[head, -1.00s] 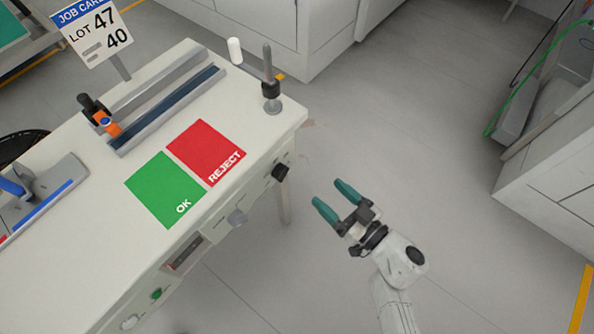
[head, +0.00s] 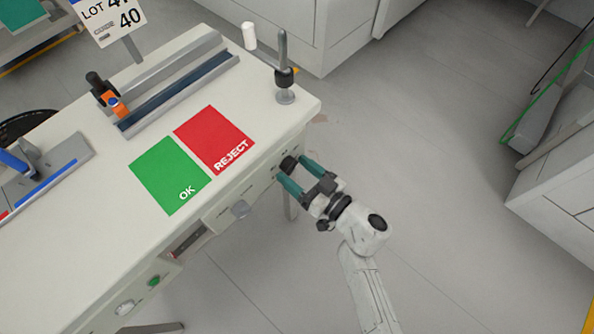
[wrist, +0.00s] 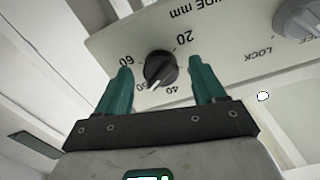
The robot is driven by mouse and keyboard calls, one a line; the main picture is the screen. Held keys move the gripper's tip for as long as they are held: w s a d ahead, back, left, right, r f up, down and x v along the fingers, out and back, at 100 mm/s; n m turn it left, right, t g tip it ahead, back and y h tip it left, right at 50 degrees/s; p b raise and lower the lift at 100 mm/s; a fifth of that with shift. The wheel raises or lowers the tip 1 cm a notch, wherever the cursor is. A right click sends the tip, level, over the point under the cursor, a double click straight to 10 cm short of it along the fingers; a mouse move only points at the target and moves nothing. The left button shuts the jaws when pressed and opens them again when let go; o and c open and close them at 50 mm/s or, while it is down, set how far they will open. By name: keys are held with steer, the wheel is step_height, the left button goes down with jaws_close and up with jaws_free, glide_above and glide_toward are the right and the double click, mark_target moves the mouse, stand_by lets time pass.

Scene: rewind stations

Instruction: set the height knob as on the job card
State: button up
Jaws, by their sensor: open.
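The job card (head: 112,18) stands on a post at the back of the bench, cut off at the top; it reads LOT 47, with 40 beside a small symbol. A black knob (head: 289,163) is on the bench's front panel near the right corner. In the wrist view the black knob (wrist: 160,68) has a scale with 20, 40 and 60 legible, and part of a label ending "IDE mm". Its white pointer lies between 40 and 60. My gripper (head: 292,169) is open, its green fingers (wrist: 159,68) to either side of the knob; contact cannot be told.
A grey knob (wrist: 298,18) marked LOCK is beside it on the panel. A green button (head: 154,281) and a white dial (head: 125,307) are further left. Green OK (head: 168,176) and red REJECT (head: 214,140) mats lie on top. Open floor is to the right.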

steer(key=shift+w+a, duration=0.15)
steer(key=c, duration=1.1)
